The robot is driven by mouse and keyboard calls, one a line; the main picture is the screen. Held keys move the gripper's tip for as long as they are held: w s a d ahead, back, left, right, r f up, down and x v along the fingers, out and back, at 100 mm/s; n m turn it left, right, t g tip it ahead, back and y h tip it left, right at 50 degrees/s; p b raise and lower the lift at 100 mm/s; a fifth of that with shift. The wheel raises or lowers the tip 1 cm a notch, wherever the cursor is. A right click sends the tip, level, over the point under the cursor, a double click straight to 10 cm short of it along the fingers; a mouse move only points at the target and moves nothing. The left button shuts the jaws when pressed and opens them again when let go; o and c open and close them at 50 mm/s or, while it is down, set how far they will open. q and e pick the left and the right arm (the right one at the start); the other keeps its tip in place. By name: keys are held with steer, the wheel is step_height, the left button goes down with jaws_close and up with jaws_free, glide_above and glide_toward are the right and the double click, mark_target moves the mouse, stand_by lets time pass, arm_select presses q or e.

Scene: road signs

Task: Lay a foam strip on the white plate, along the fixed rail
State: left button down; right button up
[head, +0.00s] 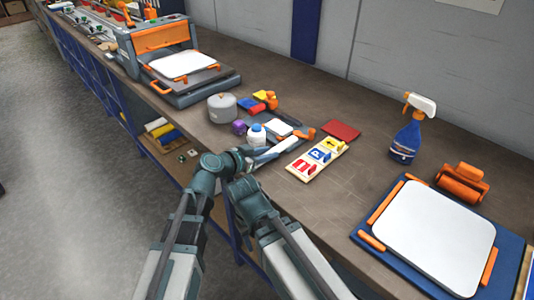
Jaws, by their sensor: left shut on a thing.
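The white plate (437,238) lies flat on a blue base (392,268) at the right. Orange bars lie along its edges: one at the upper left (386,203), a shorter one at the lower left (371,241) and one on the right (488,268). I cannot tell which is the fixed rail, and I cannot pick out a foam strip for certain. My left gripper (262,155) is over the bench's front part, left of the plate and well apart from it. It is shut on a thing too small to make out. My right gripper is hidden among the arm links.
A board of colored blocks (318,157) and a red pad (342,130) lie between gripper and plate. Bench before the plate is clear.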

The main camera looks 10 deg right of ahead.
arm_select(q)
steer(key=c, duration=0.6)
jaws_free()
steer(key=shift+r+p, duration=1)
steer(key=shift+p, duration=0.05)
arm_select(e)
step_height(320, 180, up, 2)
arm_select(q)
steer(key=p+v, duration=0.3)
steer(key=v, duration=0.8)
steer(key=shift+s+a+f, duration=0.2)
steer(key=shift+s+a, duration=0.05)
steer(key=shift+a, duration=0.15)
arm_select(e)
steer(key=shift+o, duration=0.2)
step_height(320, 180, up, 3)
steer(key=shift+r, duration=0.15)
